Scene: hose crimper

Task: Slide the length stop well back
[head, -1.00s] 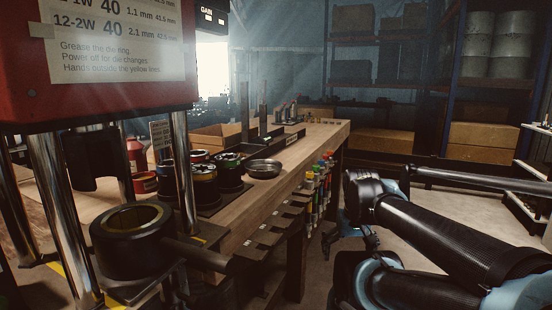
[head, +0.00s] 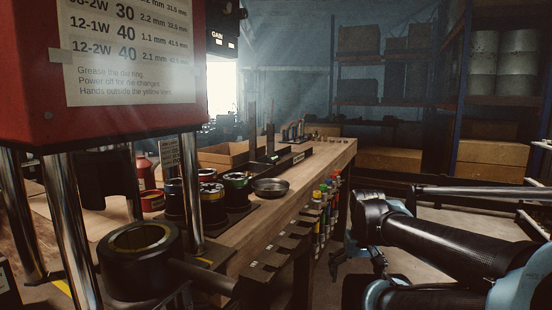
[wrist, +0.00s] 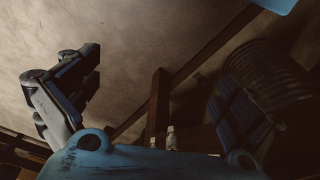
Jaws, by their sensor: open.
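The crimper's red head (head: 105,70) stands on chrome columns at the left in the head view. Below it is a black die ring (head: 138,258), with a dark bar (head: 205,277) reaching out to its right. I cannot tell which part, if any, is the length stop. My gripper (head: 362,262) hangs to the right of the bench, low and well apart from the crimper. In the wrist view my gripper (wrist: 160,105) is open, its fingers wide apart with nothing between them. The wrist view shows mostly bare floor and dark bench parts.
A wooden bench (head: 318,170) runs away from the crimper. It carries several die sets (head: 207,196), a metal bowl (head: 270,187) and a dark rail with uprights (head: 282,158). Coloured markers (head: 325,200) hang on its side. Shelving (head: 385,90) stands behind.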

